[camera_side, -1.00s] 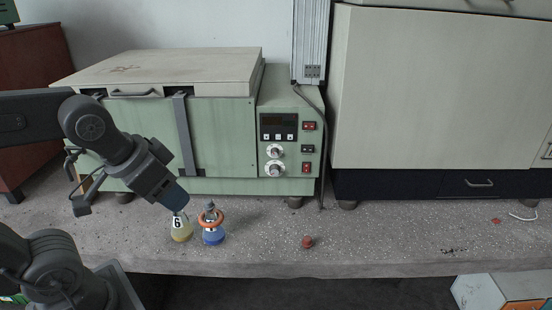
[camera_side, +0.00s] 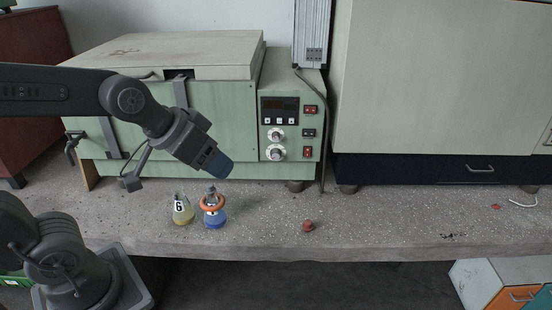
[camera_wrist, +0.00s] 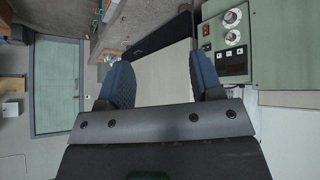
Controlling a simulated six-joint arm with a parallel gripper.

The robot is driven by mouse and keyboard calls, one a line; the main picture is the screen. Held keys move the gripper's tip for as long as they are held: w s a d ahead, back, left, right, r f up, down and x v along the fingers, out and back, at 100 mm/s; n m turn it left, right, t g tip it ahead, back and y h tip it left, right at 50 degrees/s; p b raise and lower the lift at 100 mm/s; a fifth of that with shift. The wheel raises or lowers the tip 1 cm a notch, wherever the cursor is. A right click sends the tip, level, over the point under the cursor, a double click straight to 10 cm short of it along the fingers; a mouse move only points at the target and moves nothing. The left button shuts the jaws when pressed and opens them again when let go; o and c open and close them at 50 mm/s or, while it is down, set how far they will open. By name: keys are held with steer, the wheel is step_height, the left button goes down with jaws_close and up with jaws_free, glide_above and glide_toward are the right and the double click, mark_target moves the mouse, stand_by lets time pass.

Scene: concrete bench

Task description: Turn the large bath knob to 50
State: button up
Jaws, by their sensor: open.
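The green bath (camera_side: 170,125) has a control panel at its right end with two round white-rimmed knobs, one above the other. The lower knob (camera_side: 277,153) looks slightly larger than the upper knob (camera_side: 277,134). In the wrist view the panel is turned over, with the lower knob (camera_wrist: 232,18) at the top and the upper knob (camera_wrist: 232,37) below it. Their scale marks are too small to read. My gripper (camera_side: 217,163) is left of the panel, apart from the knobs. In the wrist view its blue fingers (camera_wrist: 162,82) are spread with nothing between them.
A yellow flask (camera_side: 182,213) marked 6 and a blue flask with an orange ring (camera_side: 214,212) stand on the bench below my gripper. A small red object (camera_side: 308,226) lies to the right.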

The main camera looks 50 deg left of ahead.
mark_target(276, 157)
steer(key=w+f+n+t+y, duration=0.1)
steer(key=w+f+n+t, duration=0.2)
steer(key=w, duration=0.8)
steer(key=w+f+n+t+y, duration=0.15)
steer(key=w+f, duration=0.25)
steer(key=w, duration=0.6)
steer(key=w+a+f+n+y, duration=0.1)
steer(key=a+f+y, duration=0.2)
steer(key=f+y, duration=0.4)
steer(key=a+f+n+y, duration=0.2)
steer(key=a+f+y, duration=0.25)
steer(key=f, duration=0.35)
steer(key=shift+m+y, duration=0.25)
steer(key=shift+y, duration=0.05)
steer(key=x, duration=1.2)
steer(key=shift+w+d+f, duration=0.1)
steer(key=shift+w+d, duration=0.15)
steer(key=shift+w, duration=0.2)
steer(key=shift+c, duration=0.4)
steer(key=c, duration=0.8)
steer(key=shift+c, duration=0.2)
